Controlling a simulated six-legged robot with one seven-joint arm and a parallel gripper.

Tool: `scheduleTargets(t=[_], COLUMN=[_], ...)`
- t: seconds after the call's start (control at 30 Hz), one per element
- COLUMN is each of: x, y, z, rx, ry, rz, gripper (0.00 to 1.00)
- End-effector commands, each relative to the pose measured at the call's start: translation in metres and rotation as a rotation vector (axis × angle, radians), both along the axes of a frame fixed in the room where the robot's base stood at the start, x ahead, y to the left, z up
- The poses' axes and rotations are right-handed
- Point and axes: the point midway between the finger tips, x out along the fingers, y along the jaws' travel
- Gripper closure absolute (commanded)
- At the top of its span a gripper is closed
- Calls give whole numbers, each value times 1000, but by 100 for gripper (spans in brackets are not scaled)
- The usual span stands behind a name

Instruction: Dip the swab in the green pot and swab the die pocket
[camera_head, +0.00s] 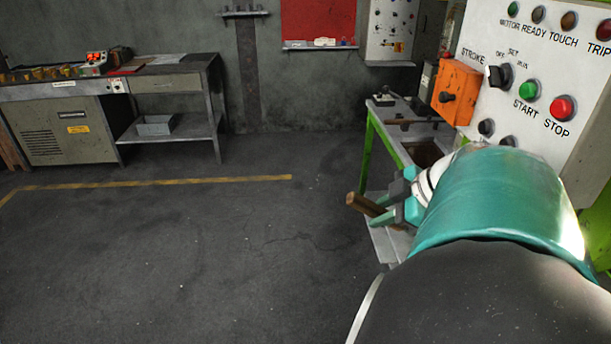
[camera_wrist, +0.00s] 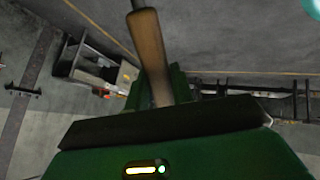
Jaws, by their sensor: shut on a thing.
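My gripper (camera_head: 398,200) is at the right of the head view, beside a green-legged bench (camera_head: 385,135). It is shut on the brown wooden handle of the swab (camera_head: 366,205), which sticks out to the left of the jaws. In the wrist view the swab handle (camera_wrist: 150,55) rises from the jaws, with a grey shaft continuing past the top edge. The swab's head is out of sight. I cannot make out the green pot or the die pocket in either view.
A control panel (camera_head: 545,85) with buttons and an orange box (camera_head: 458,92) stand close to my arm on the right. A tool with a dark handle (camera_head: 412,122) lies on the bench. A workbench (camera_head: 165,85) stands at the back left. The floor (camera_head: 200,255) is clear.

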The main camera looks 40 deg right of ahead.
Motion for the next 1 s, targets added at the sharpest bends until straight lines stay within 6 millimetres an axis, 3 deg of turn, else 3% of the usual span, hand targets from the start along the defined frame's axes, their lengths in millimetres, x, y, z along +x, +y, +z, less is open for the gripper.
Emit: scheduleTargets(t=[1.0], x=[1], y=[0], z=[57], rx=[-3], ry=[-2], rz=[1], gripper=[100])
